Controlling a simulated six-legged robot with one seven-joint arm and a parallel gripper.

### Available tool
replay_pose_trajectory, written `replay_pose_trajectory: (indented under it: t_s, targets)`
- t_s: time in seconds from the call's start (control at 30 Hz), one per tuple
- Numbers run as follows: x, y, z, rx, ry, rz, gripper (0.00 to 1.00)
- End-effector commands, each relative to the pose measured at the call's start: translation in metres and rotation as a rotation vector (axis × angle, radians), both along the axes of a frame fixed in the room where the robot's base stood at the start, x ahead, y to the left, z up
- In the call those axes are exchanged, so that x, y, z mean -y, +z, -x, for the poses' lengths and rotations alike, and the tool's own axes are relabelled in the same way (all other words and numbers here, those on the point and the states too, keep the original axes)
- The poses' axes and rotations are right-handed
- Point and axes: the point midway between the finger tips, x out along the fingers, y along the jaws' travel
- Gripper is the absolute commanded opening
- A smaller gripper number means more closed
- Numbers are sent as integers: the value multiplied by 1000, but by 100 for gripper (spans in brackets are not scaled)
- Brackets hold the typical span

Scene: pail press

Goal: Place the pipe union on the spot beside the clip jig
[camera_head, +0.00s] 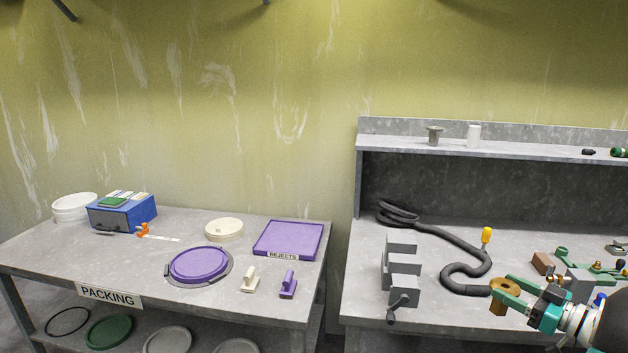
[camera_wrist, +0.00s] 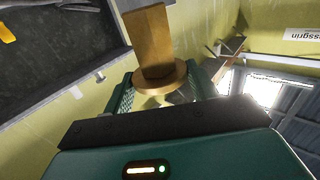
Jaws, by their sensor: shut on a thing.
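The brass-coloured pipe union (camera_head: 499,308) is between the green fingers of my gripper (camera_head: 503,293), at the right of the head view over the grey bench. In the wrist view the pipe union (camera_wrist: 154,38) shows as a square-sided body with a round flange. My gripper (camera_wrist: 155,92) is shut on it around the flange. A green clamp fixture (camera_head: 595,266) with brass parts and a brown block stands on the bench behind my gripper, partly hidden by my arm. I cannot tell whether it is the clip jig. No marked spot can be made out.
A shelf (camera_head: 510,147) runs behind. The packing table (camera_head: 215,290) with purple lids stands left, across a gap. Bare bench shows near the front edge.

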Motion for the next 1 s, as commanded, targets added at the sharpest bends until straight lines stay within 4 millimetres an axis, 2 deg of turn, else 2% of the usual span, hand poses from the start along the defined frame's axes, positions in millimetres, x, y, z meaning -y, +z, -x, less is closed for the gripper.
replay_pose_trajectory:
  t_s: [0.17,0.27,0.43,0.6,0.7,0.8,1.0]
  targets:
    - [-34,-48,-17,-8,56,-2,28]
    - [-61,-82,-25,-10,99,-2,28]
    - [-121,-148,-31,-12,185,-4,28]
    - [-182,-206,-26,-6,267,-5,28]
    - [-209,-229,-20,-3,302,-6,28]
    - [-226,-242,-15,1,323,-5,28]
    - [-233,-247,-12,6,333,-3,28]
